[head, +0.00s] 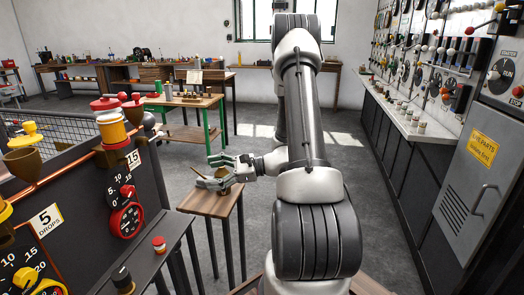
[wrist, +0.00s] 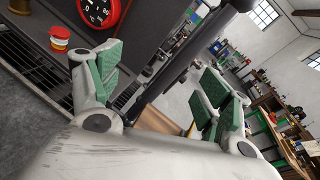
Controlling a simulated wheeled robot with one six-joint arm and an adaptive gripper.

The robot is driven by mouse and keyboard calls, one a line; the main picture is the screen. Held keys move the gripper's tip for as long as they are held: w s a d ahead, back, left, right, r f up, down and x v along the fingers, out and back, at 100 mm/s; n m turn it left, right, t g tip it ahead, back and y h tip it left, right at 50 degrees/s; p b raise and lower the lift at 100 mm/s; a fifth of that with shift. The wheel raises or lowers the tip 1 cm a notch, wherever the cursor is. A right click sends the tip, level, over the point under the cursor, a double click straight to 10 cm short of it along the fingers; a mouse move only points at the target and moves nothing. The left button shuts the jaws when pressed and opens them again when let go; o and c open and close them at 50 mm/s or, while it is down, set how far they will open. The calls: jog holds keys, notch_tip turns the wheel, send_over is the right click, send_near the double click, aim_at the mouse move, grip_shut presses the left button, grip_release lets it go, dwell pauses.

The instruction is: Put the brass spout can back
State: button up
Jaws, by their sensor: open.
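My gripper (head: 213,171) is open, its green-padded fingers pointing left above a small wooden stand (head: 208,203). A small brass-coloured piece (head: 225,190) shows under and behind the fingers at the stand; it may be the brass spout can, but it is mostly hidden and too small to be sure. In the wrist view my gripper (wrist: 162,95) has its two fingers wide apart.
A dark machine panel (head: 88,200) with dials and brass oil cups stands at left. A green-legged bench (head: 185,101) stands behind. A switchboard counter (head: 410,125) runs along the right. Floor between is clear.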

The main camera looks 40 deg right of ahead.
jog(key=s+a+r+n+g+h, duration=0.2)
jog(key=s+a+r+n+g, duration=0.25)
jog(key=s+n, duration=0.35)
jog(key=s+a+r+n+g+h, duration=0.25)
jog(key=s+r+n+g, duration=0.3)
jog(key=s, duration=0.45)
jog(key=s+d+r+n+t+h, duration=0.4)
jog(key=s+d+r+n+h, duration=0.3)
jog(key=d+r+n+h, duration=0.1)
jog(key=shift+r, duration=0.4)
jog(key=shift+d, duration=0.1)
dwell(0.5)
